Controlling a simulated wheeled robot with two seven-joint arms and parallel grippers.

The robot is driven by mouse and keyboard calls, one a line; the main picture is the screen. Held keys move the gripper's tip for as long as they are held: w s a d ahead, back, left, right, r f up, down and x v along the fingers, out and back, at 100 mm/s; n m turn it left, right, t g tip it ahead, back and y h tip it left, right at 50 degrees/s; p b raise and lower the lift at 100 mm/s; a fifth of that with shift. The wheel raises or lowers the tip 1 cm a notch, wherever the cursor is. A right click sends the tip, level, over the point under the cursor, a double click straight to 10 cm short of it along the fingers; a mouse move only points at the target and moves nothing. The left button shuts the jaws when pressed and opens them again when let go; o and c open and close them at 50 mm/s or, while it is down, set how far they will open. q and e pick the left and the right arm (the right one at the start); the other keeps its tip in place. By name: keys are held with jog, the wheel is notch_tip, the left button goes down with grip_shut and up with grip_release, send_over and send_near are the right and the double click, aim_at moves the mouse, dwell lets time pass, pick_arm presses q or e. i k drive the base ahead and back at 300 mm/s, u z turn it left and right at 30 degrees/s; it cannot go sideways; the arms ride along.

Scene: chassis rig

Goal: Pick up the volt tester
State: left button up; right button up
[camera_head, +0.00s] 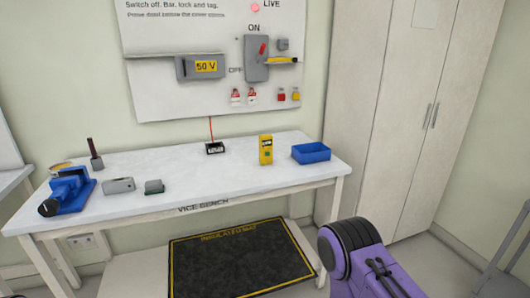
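The volt tester appears to be the yellow handheld device (265,150) with a dark patch on its front. It stands upright on the white bench (230,171), right of the middle, between a small black box and a blue bin. Nothing holds it. Neither of my grippers shows in the head view; only a purple and black part of an arm shows at the lower right.
The blue bin (311,153) stands near the bench's right end. The small black box (214,148) has a red lead rising from it. A blue vice (67,191) and small grey blocks occupy the left. A black mat (240,262) lies in front; a cabinet (390,110) stands right.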

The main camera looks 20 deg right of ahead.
aim_at(265, 141)
jog(key=k, duration=0.65)
jog(key=z, duration=0.6)
jog(key=i, duration=1.5)
jog(key=u, duration=0.25)
jog(key=k, duration=0.35)
jog(key=z, duration=0.9)
jog(key=i, duration=0.9)
jog(key=u, duration=0.6)
jog(key=i, duration=0.6)
jog(key=u, duration=0.65)
